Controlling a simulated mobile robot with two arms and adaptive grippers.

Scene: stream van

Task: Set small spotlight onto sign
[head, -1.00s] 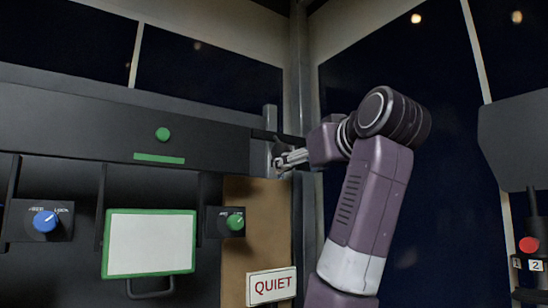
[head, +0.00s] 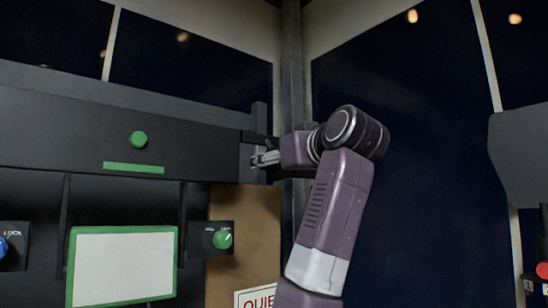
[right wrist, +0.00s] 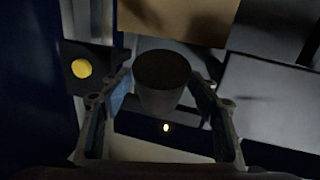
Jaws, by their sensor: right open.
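A white sign with red letters reading "QUI..." (head: 256,298) is cut off by the bottom edge of the head view, on a brown board. My right gripper (head: 262,159) is at the right end of the dark overhead panel. In the right wrist view its two fingers (right wrist: 160,105) are spread apart. A dark cylinder (right wrist: 162,82), which looks like the small spotlight, shows between them; I cannot tell whether they touch it. In the head view the spotlight is not clearly distinguishable from the dark parts by the gripper. My left gripper is not in view.
The dark overhead panel (head: 60,130) has a green button (head: 138,139). Below are a green-framed white screen (head: 122,265) and a box with a green knob (head: 222,239). A vertical post (head: 292,80) stands behind my right gripper. A grey unit (head: 520,155) is at the right.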

